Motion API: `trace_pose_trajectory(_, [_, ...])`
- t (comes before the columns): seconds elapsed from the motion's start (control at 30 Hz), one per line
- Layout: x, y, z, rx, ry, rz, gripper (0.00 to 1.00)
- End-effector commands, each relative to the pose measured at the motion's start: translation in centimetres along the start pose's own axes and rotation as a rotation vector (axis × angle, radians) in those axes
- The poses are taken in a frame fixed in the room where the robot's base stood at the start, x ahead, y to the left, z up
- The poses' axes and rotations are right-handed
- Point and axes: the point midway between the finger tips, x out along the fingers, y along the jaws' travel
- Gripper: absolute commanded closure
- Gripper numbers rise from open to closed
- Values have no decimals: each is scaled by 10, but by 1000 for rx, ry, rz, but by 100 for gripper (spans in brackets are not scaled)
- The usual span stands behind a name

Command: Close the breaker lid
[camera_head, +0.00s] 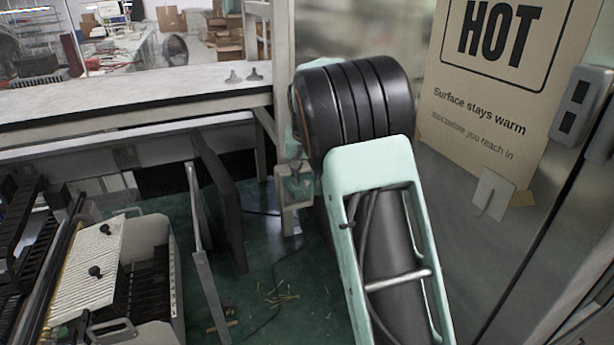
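No part is clearly marked as the breaker lid. My arm, mint green and black, rises from the bottom centre to a thick black joint, well right of the box. My gripper does not show; the arm beyond the joint is mostly hidden.
A cardboard "HOT" sign (505,75) leans at the right, by a grey panel (455,215). A pale bench (130,95) runs across the upper left. A dark upright panel (220,200) stands between the box and my arm. Thin scraps (282,295) lie on the green floor.

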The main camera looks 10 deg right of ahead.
Motion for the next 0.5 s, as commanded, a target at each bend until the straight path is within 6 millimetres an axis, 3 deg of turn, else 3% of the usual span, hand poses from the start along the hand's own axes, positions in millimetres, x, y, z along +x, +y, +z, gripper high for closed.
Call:
trace_pose_trajectory(0.27, [2,0,0,0,0,0,70])
trace_pose_trajectory(0.5, [1,0,0,-1,1,0,96])
